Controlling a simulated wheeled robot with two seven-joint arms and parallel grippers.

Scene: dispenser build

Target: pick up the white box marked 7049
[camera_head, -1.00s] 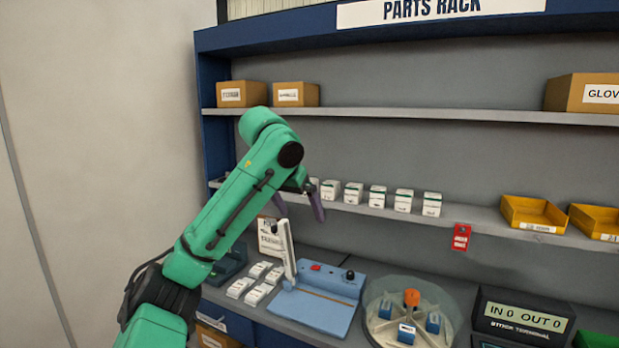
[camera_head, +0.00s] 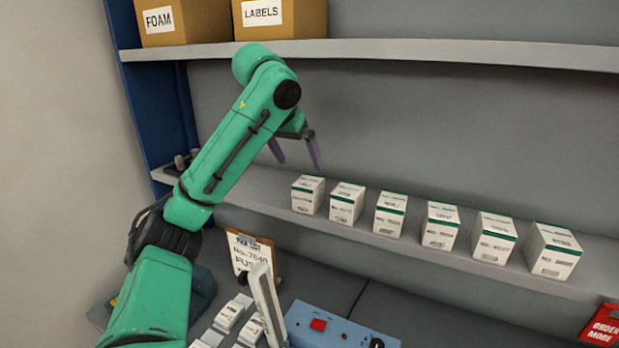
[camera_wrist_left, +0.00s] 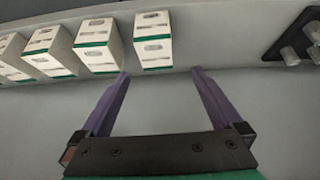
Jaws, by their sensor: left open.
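Several white boxes with green edges stand in a row on the middle shelf. Their print is too small to read, so I cannot tell which is marked 7049. The leftmost box (camera_head: 308,194) is nearest my left gripper (camera_head: 296,160). That gripper is open and empty, its purple fingers pointing down above the left part of the shelf. In the left wrist view, the open fingers (camera_wrist_left: 160,73) show apart, with a white box (camera_wrist_left: 153,40) just beyond the tips, and other boxes to its left. My right gripper is not in view.
The middle shelf (camera_head: 255,186) is bare left of the boxes, except for a dark fixture (camera_head: 180,163) at its left end. FOAM (camera_head: 183,20) and LABELS (camera_head: 280,17) cartons sit above. A clipboard (camera_head: 248,252) and blue device (camera_head: 340,328) are below.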

